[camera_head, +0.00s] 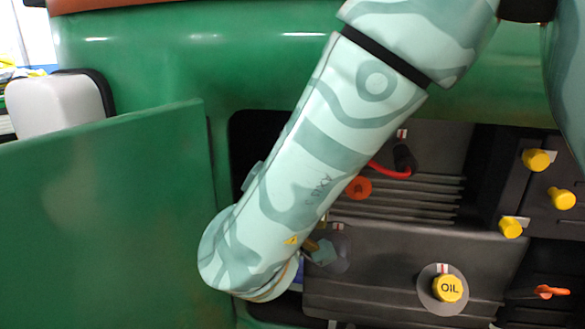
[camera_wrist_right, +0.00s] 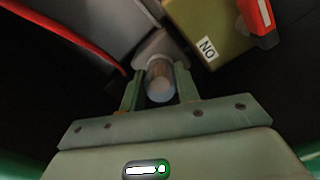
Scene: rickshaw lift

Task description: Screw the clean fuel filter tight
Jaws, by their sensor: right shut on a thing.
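The fuel filter (camera_wrist_right: 160,82) shows in the right wrist view as a small greyish, cloudy cylinder below a grey fitting (camera_wrist_right: 158,46). My right gripper (camera_wrist_right: 159,90) has its two green fingers on either side of the filter and is shut on it. The filter looks in line with the fitting; how tightly it sits cannot be seen. In the head view my right arm reaches down from the upper right into the engine bay, and its forearm and wrist hide the filter. My left gripper is in neither view.
An olive box with an ON label (camera_wrist_right: 208,48) and a red lever (camera_wrist_right: 257,15) is close to the right of the filter. A red cable (camera_wrist_right: 68,34) runs at the left. The open green panel (camera_head: 100,215), yellow OIL cap (camera_head: 447,289) and yellow knobs (camera_head: 537,160) surround the bay.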

